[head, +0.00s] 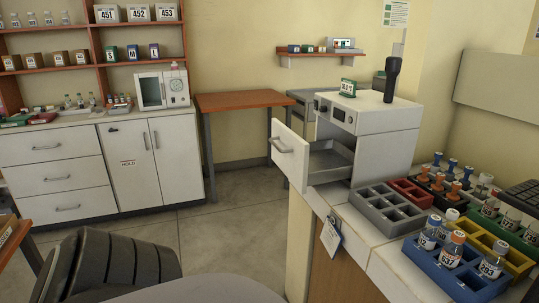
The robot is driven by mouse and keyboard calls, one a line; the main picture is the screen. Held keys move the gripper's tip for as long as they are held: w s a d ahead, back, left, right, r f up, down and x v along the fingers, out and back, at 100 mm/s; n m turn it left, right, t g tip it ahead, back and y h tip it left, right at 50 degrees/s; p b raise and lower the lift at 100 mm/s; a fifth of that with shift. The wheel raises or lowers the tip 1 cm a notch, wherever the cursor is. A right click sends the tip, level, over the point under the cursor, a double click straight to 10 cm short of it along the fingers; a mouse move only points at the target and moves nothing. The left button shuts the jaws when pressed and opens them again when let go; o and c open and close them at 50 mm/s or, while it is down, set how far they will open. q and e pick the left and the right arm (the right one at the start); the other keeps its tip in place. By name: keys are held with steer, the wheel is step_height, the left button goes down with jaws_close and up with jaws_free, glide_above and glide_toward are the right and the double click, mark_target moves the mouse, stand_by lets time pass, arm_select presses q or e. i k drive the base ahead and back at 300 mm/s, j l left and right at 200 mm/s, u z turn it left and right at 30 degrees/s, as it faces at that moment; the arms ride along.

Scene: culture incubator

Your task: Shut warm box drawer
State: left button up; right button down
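The white warm box (375,125) stands on the white counter at the right, with dark controls on its front. Its drawer (330,160) is pulled out toward the left. The drawer's white front panel (290,155) with a grey handle (283,146) stands well apart from the box body. The grey inside of the drawer shows and looks empty. Neither of my grippers is in view.
A grey compartment rack (388,212) sits on the counter close to the drawer. Beside it are a red rack (411,193) and a blue rack (455,285) with vials. A tag (331,236) hangs at the counter edge. A dark ribbed shape (115,265) fills the lower left. Floor is clear left of the drawer.

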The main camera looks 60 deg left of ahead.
mark_target(305, 164)
steer(key=u, duration=1.2)
steer(key=i+l+u, duration=0.15)
steer(key=u, duration=0.8)
steer(key=i+l, duration=0.1)
steer(key=l, duration=0.35)
